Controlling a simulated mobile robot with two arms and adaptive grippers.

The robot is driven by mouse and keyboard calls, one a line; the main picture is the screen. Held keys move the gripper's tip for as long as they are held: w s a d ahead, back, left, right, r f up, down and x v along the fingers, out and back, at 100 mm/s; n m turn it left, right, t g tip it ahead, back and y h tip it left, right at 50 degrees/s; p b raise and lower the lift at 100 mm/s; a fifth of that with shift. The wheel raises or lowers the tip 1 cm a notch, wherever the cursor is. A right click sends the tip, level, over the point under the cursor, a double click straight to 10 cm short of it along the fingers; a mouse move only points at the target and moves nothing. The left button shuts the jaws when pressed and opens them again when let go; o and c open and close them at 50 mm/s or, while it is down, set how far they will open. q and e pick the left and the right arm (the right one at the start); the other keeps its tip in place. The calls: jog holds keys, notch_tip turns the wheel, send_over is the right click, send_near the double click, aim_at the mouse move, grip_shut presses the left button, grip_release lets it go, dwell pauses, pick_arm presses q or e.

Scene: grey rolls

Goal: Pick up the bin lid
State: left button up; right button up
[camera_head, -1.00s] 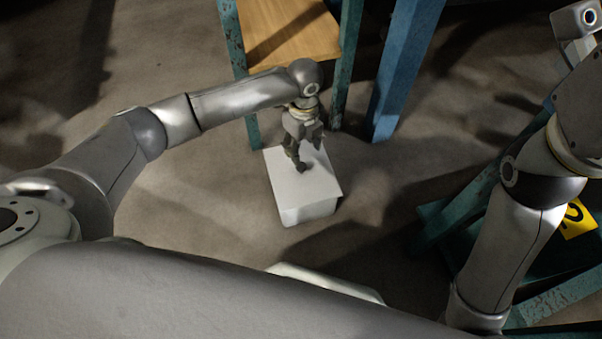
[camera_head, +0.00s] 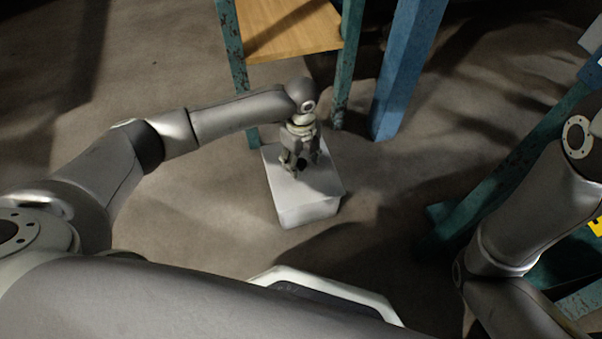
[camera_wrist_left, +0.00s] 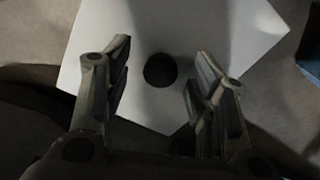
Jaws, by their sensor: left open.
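A white bin (camera_head: 308,213) stands on the floor near the middle of the head view, with a flat white lid (camera_head: 318,184) on top. In the left wrist view the lid (camera_wrist_left: 215,30) fills much of the picture, with a round dark knob (camera_wrist_left: 160,70) on it. My left gripper (camera_head: 301,165) points down over the lid and partly covers the knob. In the left wrist view my left gripper (camera_wrist_left: 163,75) is open, its fingers on either side of the knob and apart from it. My right gripper is out of view; only my right arm shows at the right.
A shelf with teal posts and a wooden board (camera_head: 288,28) stands right behind the bin. A blue post (camera_head: 405,75) rises behind it to the right. Another teal frame (camera_head: 480,205) stands at the right. The floor left of the bin is clear.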

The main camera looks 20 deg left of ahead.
pick_arm(q)
jog(key=shift+f, duration=0.7)
grip_shut()
jog(key=shift+r, duration=0.1)
